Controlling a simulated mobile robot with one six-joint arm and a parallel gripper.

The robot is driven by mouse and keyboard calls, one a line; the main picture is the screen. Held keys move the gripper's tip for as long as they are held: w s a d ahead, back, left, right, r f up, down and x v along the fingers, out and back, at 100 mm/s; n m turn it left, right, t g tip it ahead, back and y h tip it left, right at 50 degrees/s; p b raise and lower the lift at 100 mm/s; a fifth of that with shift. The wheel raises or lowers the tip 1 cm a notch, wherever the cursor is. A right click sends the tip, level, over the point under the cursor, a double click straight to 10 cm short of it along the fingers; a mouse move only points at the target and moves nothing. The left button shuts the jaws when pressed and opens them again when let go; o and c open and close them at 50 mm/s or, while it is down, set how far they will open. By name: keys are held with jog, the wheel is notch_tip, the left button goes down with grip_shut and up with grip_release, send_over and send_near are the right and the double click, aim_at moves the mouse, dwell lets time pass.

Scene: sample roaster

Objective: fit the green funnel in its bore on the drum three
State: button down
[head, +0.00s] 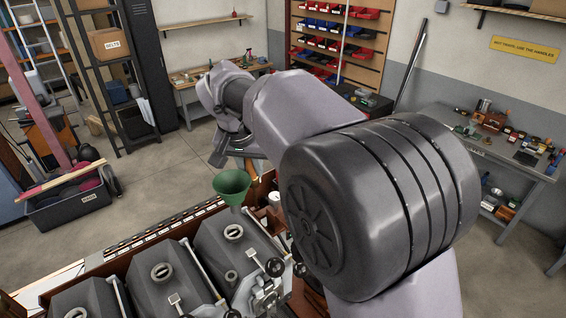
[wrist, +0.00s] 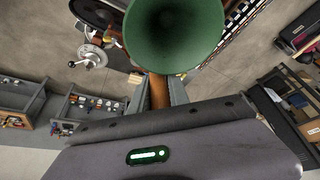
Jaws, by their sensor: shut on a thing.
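The green funnel (head: 232,182) hangs mouth up in the head view, above the back edge of the rightmost roaster drum (head: 210,245) and clear of it. My gripper (head: 250,160) is shut on the funnel's brown handle, partly hidden by my arm. In the wrist view the funnel (wrist: 174,35) fills the top middle, and its handle (wrist: 159,92) runs between the fingers of my gripper (wrist: 160,95). Two more grey drums stand to the left, a middle one (head: 150,283) and one cut by the bottom edge (head: 85,300). I cannot read which is drum three.
Round fittings, levers and black knobs (head: 274,267) stick up from the drums' tops and fronts. My arm hides the roaster's right side. A grey bin (head: 70,208) and shelving stand left. A workbench (head: 490,150) stands right. Open floor lies behind the roaster.

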jog(key=f+b, duration=0.1)
jog(key=a+f+b, duration=0.1)
jog(key=f, duration=0.1)
jog(key=f+b, duration=0.1)
jog(key=b, duration=0.1)
jog(key=shift+s+a+f, duration=0.25)
jog(key=shift+s+f, duration=0.05)
jog(key=shift+s, duration=0.2)
jog(key=shift+w, duration=0.15)
dwell(0.4)
jog(key=shift+f, duration=0.1)
jog(key=shift+f+b, duration=1.65)
jog(key=shift+f, duration=0.1)
